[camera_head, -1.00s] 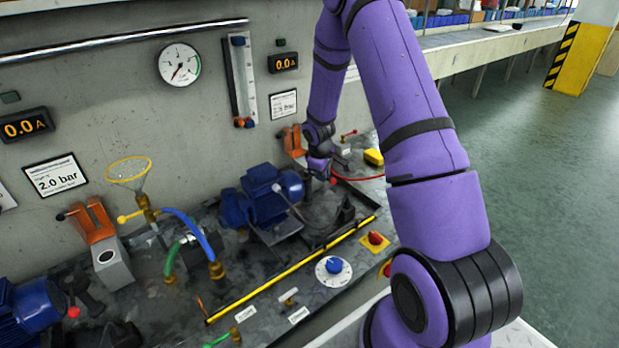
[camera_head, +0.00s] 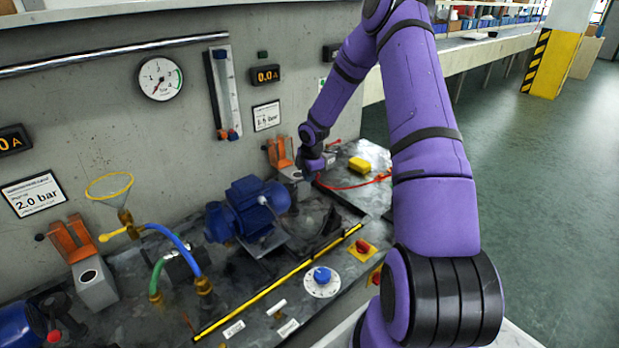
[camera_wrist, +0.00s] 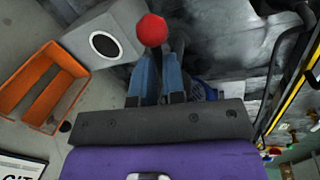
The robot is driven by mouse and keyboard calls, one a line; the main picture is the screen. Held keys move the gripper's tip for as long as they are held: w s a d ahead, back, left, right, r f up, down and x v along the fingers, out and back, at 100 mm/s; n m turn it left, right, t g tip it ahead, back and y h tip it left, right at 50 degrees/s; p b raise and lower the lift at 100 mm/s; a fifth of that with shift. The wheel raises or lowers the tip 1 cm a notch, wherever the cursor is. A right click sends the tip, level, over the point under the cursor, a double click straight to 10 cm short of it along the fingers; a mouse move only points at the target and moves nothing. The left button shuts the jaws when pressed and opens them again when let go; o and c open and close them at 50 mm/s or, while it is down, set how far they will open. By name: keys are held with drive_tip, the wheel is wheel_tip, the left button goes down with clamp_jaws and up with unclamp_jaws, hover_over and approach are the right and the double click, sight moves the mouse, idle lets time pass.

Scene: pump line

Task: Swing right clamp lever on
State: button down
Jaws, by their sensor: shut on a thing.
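The right clamp lever's red ball knob (camera_wrist: 152,30) shows in the wrist view at the tips of my gripper's blue fingers. My gripper (camera_wrist: 157,72) is shut on the lever; the knob sticks out beyond the fingertips and the lever's shaft is mostly hidden. In the head view, my gripper (camera_head: 312,173) is beside the right pump, close to the right grey block with orange bracket (camera_head: 278,153). The blue right pump (camera_head: 245,208) lies to the left of my gripper. How far the lever is turned cannot be told.
A yellow block (camera_head: 359,164) and red hose lie right of my gripper. A yellow-black rail (camera_head: 285,283) runs along the bench front. A blue dial (camera_head: 322,275) and a red switch (camera_head: 362,246) are near the front edge. The wall (camera_head: 110,130) stands behind.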

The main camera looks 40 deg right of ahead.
drive_tip(key=shift+w+d+n+y, duration=0.15)
drive_tip(key=shift+w+n, duration=0.2)
drive_tip(key=shift+n, duration=0.3)
drive_tip(key=shift+w+a+n+y, duration=0.15)
drive_tip(key=shift+w+n, duration=0.2)
drive_tip(key=shift+n, duration=0.3)
drive_tip(key=shift+d, duration=0.1)
drive_tip(key=c, duration=1.2)
unclamp_jaws()
wheel_tip(320, 180, up, 11)
drive_tip(key=s, duration=0.2)
drive_tip(key=shift+f, duration=0.2)
